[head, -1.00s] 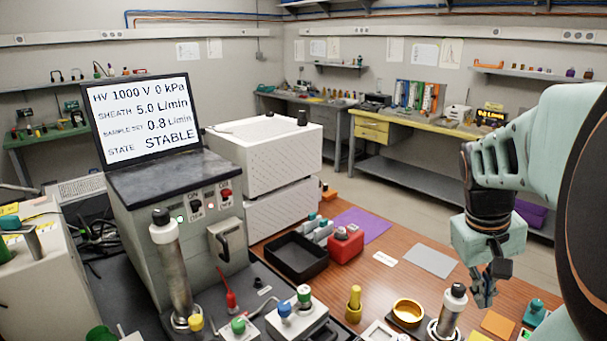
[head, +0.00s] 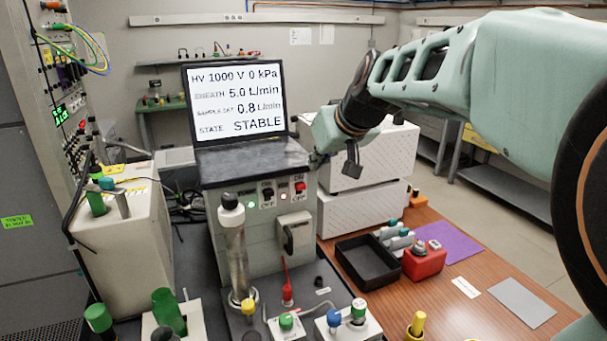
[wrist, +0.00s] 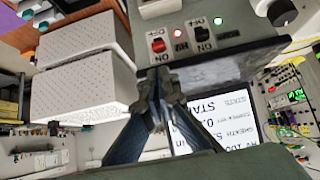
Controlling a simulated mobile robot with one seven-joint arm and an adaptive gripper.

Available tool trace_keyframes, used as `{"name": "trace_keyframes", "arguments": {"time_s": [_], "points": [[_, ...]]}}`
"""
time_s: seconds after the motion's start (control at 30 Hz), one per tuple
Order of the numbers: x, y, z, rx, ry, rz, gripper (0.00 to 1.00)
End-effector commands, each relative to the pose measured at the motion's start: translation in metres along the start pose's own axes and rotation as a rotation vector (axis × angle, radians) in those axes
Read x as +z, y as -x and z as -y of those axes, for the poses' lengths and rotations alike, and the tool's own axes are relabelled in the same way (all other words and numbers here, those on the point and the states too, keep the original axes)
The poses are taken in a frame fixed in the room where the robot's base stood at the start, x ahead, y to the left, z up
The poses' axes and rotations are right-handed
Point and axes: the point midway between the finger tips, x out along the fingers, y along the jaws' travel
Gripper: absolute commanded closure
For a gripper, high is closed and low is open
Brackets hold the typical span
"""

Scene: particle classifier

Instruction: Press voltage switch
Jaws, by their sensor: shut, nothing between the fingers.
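The grey instrument's front panel holds a red switch (head: 300,187) and a black switch (head: 267,192), with ON and OFF marks. In the wrist view the red switch (wrist: 158,45) appears upside down, with a label that looks like HV and a lit red lamp beside it. The black switch (wrist: 202,33) sits beside a green lamp. My gripper (head: 318,160) is at the panel's upper right edge in the head view. In the wrist view my gripper (wrist: 157,88) is shut and empty, its tips just short of the red switch in the picture; contact cannot be told.
The screen (head: 236,103) reads HV 1000 V, 0 kPa, STABLE. A metal cylinder (head: 236,255) stands before the panel, and a handle (head: 290,235) juts out below the switches. White perforated boxes (head: 365,160) stand close on the right. A black tray (head: 368,262) lies on the table.

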Motion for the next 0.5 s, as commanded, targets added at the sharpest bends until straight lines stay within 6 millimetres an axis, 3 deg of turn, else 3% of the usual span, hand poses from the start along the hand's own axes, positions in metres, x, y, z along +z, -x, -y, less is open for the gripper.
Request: {"name": "trace_keyframes", "arguments": {"time_s": [0.27, 0.5], "points": [[0.001, -0.007, 0.000, -0.001, -0.001, 0.005, 1.00], [0.001, -0.044, 0.000, -0.003, -0.001, 0.006, 1.00]]}}
